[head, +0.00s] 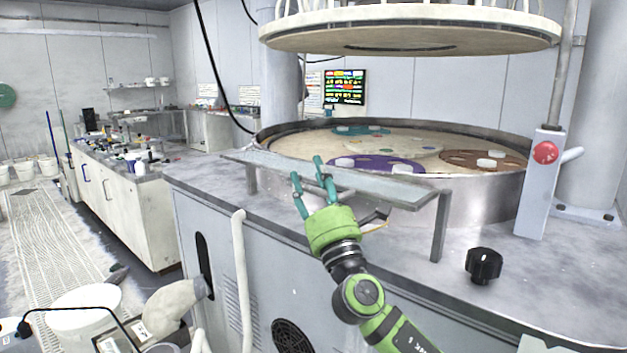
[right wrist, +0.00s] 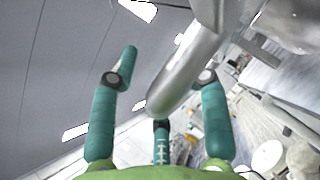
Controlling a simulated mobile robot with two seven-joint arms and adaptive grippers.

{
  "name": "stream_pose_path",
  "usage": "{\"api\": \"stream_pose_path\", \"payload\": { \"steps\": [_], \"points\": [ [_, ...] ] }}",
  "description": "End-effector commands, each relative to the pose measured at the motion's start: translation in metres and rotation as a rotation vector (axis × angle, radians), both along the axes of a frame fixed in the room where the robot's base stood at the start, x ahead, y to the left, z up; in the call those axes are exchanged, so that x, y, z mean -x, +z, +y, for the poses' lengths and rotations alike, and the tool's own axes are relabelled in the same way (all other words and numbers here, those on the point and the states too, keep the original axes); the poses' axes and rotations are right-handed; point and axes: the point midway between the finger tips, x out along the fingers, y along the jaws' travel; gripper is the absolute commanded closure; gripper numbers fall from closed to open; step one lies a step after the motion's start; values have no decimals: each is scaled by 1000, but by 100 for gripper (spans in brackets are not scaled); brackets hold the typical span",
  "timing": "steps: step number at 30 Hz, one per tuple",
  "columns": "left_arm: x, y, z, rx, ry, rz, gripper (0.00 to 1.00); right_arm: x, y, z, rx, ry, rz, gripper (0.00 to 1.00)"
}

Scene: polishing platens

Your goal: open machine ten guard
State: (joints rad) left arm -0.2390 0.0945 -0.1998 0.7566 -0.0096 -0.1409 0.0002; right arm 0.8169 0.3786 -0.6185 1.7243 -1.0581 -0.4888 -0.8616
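The guard (head: 385,188) looks like a clear flat panel on grey legs along the front of the round polishing basin (head: 480,195). It lies roughly level, and no machine number is readable. My right gripper (head: 308,178), with teal fingers, is at the guard's front edge, left of its middle. In the right wrist view my right gripper (right wrist: 160,95) has its fingers spread. A shiny rounded metal bar (right wrist: 185,70) shows between them, with no clear contact; I cannot tell whether it belongs to the guard. My left gripper is not in view.
A large round plate (head: 410,38) hangs above the basin. A red button (head: 545,152) on a post and a black knob (head: 484,265) are at the right. A pale vertical pipe (head: 240,280) runs down the machine's front. A cluttered bench (head: 125,205) stands at left.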

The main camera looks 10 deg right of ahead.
Motion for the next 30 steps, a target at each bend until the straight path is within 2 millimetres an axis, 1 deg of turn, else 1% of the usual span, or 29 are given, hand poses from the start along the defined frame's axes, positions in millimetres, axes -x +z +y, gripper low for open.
{"api": "stream_pose_path", "payload": {
  "steps": [4,7,15,18,21,25,30],
  "points": [
    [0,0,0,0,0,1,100,3,-3,-1,1,0,1,54],
    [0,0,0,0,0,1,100,12,-11,-2,1,0,2,54],
    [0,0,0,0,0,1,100,57,-46,-11,0,1,4,54],
    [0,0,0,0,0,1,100,72,-57,-13,1,0,3,54],
    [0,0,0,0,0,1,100,82,-65,-15,0,0,3,54],
    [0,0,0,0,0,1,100,91,-71,-17,0,-1,1,54],
    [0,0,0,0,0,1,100,94,-73,-18,0,0,0,54]
  ]
}}
